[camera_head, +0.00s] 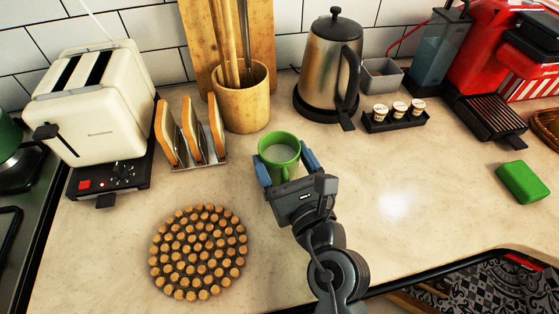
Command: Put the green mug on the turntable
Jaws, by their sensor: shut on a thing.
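The green mug (278,151) is upright near the middle of the counter, its open top facing up and its handle toward my gripper. My gripper (286,163) is shut on the mug, with one blue finger on each side of it. I cannot tell whether the mug's base touches the counter. No turntable is plain to see. A round brown wooden piece (546,124), cut off by the right edge, may be it. A round mat of cork-coloured knobs (198,252) lies flat on the counter at front left, with nothing on it.
Behind the mug stand a toast rack (192,136), a wooden utensil pot (242,98) and a kettle (328,68). A capsule tray (395,121), a red coffee machine (490,55) and a green sponge (523,182) are to the right. The counter between mug and sponge is clear.

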